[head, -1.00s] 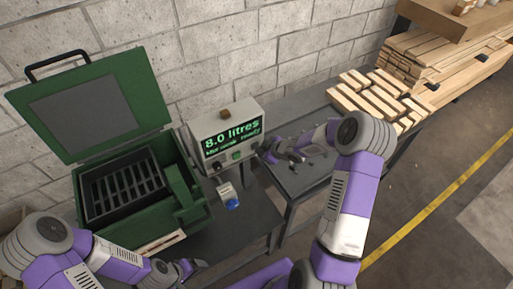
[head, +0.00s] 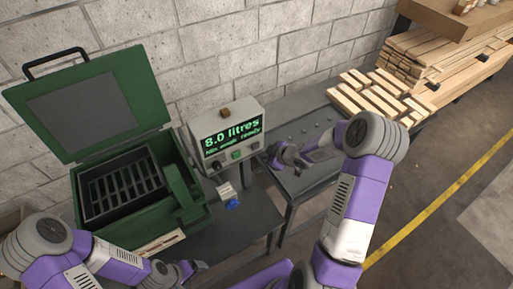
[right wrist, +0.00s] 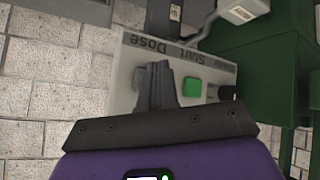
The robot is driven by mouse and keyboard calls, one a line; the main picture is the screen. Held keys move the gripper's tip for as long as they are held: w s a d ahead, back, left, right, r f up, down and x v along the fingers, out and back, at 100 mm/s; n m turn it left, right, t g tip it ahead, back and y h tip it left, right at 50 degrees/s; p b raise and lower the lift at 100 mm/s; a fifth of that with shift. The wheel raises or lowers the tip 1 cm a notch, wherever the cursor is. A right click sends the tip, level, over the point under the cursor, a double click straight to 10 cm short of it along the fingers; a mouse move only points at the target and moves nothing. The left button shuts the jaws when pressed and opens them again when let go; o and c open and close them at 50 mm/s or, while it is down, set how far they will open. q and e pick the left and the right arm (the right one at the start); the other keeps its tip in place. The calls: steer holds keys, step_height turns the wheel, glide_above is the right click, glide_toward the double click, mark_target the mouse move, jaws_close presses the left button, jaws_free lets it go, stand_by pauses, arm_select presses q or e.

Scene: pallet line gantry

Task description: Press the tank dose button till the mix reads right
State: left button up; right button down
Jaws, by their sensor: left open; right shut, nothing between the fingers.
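The grey control box (head: 226,137) stands at the back of the bench. Its green display (head: 232,136) reads "8.0 litres", with a smaller line below that seems to read "mix weak ready". In the right wrist view the box's panel (right wrist: 128,75) carries upside-down "Start" and "Dose" labels. A green button (right wrist: 192,87) sits by "Start". My left gripper (head: 196,266) is open, low in front of the bench.
An open green case (head: 185,213) with a black grille inside stands left of the box. A small white item with a blue part (head: 233,203) lies below the box. Timber blocks (head: 372,97) are stacked at right.

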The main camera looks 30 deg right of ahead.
steer(key=s, duration=0.3)
steer(key=shift+s+d+b, duration=0.15)
steer(key=shift+s+b, duration=0.15)
steer(key=shift+s, duration=0.05)
steer(key=shift+f, duration=0.1)
stand_by(0.5)
steer(key=s+a+f+m+g+b, duration=0.1)
steer(key=s+a+f+m+b, duration=0.15)
steer(key=a+f, duration=0.3)
steer(key=s+a+f+m+g+y+b, duration=0.1)
steer(key=s+a+f+m+b, duration=0.2)
steer(key=f, duration=0.4)
steer(key=s+a+f+m+g+b, duration=0.1)
steer(key=s+a+f+b, duration=0.15)
steer(key=a+f, duration=0.3)
steer(key=s+a+f+m+g+b, duration=0.4)
steer(key=s+a+f+g+b, duration=0.1)
steer(key=s+f, duration=0.6)
steer(key=shift+s+a+f+b, duration=0.15)
steer(key=shift+s+a+b, duration=0.3)
steer(key=shift+s+a, duration=0.35)
steer(key=shift+w+m, duration=0.1)
steer(key=shift+m, duration=0.15)
